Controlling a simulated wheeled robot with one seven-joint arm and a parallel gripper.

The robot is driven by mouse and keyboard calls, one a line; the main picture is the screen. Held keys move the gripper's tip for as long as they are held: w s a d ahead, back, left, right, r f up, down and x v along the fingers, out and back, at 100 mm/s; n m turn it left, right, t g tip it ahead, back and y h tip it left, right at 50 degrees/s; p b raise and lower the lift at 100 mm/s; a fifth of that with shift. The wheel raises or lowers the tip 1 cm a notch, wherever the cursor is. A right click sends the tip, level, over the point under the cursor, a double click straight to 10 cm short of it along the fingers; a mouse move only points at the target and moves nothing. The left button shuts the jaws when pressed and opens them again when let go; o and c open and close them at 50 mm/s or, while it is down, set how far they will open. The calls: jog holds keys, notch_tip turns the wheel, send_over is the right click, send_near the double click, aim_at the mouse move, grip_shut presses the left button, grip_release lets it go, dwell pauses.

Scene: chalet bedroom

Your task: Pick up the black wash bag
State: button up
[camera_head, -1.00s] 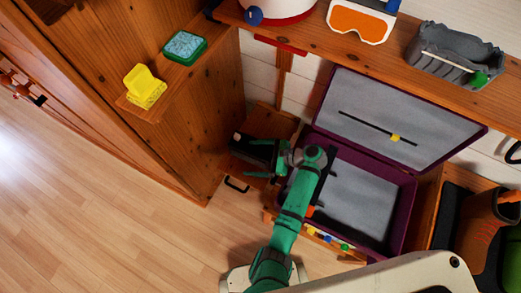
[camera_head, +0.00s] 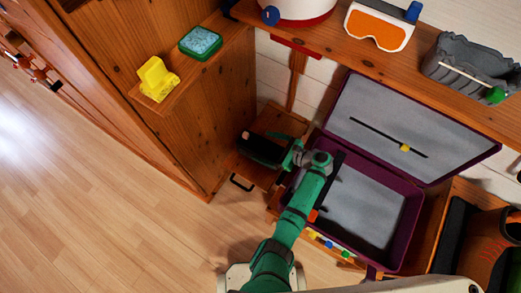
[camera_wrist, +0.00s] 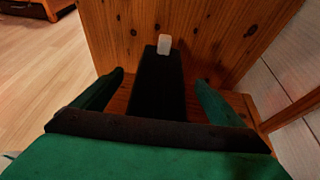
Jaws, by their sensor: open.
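The black wash bag (camera_head: 262,149) lies on a small wooden stand beside the wooden cabinet side. In the wrist view the bag (camera_wrist: 158,88) is a long dark shape with a white tag at its far end. My gripper (camera_head: 271,149) is open at the bag, and its green fingers show in the wrist view (camera_wrist: 158,92) on either side of the bag, with gaps. The bag's near end is hidden behind the dark gripper body.
An open purple suitcase (camera_head: 408,222) with grey lining stands just right of the stand. A wooden shelf (camera_head: 318,42) runs above, holding goggles (camera_head: 380,28) and a grey tray (camera_head: 462,62). A brown boot (camera_head: 484,238) is at right. Open floor (camera_head: 95,215) lies left.

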aim_at(257, 145)
jog(key=shift+x, duration=1.45)
jog(key=shift+w, duration=0.1)
jog(key=c, duration=1.8)
jog(key=shift+c, duration=0.2)
jog(key=shift+r, duration=0.2)
